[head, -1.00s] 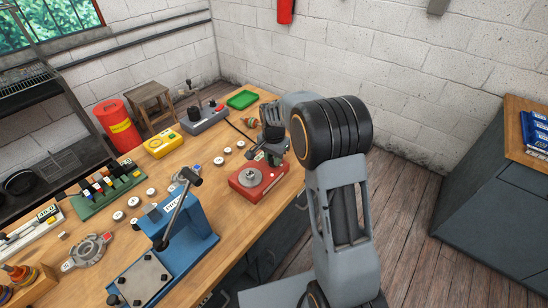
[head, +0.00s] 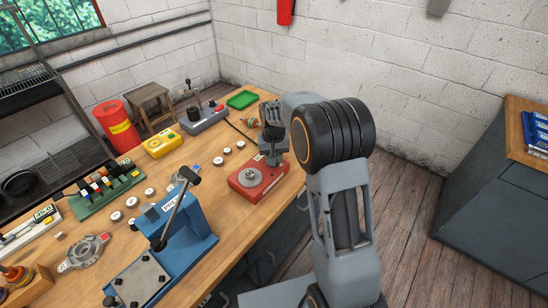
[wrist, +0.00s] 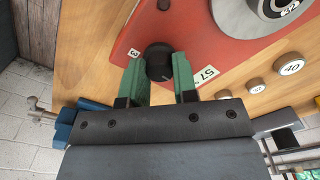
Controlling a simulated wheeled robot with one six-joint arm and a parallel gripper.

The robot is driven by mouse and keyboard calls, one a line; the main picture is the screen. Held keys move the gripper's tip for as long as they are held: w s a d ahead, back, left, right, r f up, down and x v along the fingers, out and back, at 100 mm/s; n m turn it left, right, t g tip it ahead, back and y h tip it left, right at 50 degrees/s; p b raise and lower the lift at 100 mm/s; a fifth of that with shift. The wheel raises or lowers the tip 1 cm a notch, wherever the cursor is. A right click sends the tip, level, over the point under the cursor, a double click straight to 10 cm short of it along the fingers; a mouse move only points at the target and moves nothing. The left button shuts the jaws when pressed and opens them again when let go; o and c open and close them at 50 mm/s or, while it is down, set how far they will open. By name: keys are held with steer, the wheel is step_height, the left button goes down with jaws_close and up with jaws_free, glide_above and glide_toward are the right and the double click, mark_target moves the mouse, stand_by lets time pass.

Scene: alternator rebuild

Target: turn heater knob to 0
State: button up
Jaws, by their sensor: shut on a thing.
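The red heater (head: 252,190) sits near the right edge of the wooden bench, with a round metal plate (head: 250,175) on top. In the wrist view the heater's red top (wrist: 195,40) carries a black round knob (wrist: 158,58). My gripper (wrist: 159,68) has green fingers, one on each side of the knob, and is shut on it. In the head view my gripper (head: 271,152) is over the far right part of the heater, and the knob is hidden there. I cannot read which setting the knob points to.
A blue press (head: 175,235) with a lever stands nearer on the bench. Small numbered discs (wrist: 291,68) lie beside the heater. A yellow meter (head: 162,144), a grey box with a lever (head: 205,119) and a green tray (head: 242,99) stand farther back.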

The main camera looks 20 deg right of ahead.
steer(key=shift+w+r+n, duration=0.1)
steer(key=shift+n, duration=0.3)
stand_by(0.3)
steer(key=o, duration=0.9)
steer(key=shift+o, duration=0.2)
step_height(320, 180, up, 14)
steer(key=shift+b, duration=0.3)
steer(key=s+f+t, duration=0.2)
steer(key=s, duration=0.9)
steer(key=s+f+t, duration=0.1)
steer(key=s, duration=1.1)
steer(key=shift+s+f+t, duration=0.25)
steer(key=shift+f+t, duration=0.1)
steer(key=shift+t, duration=0.05)
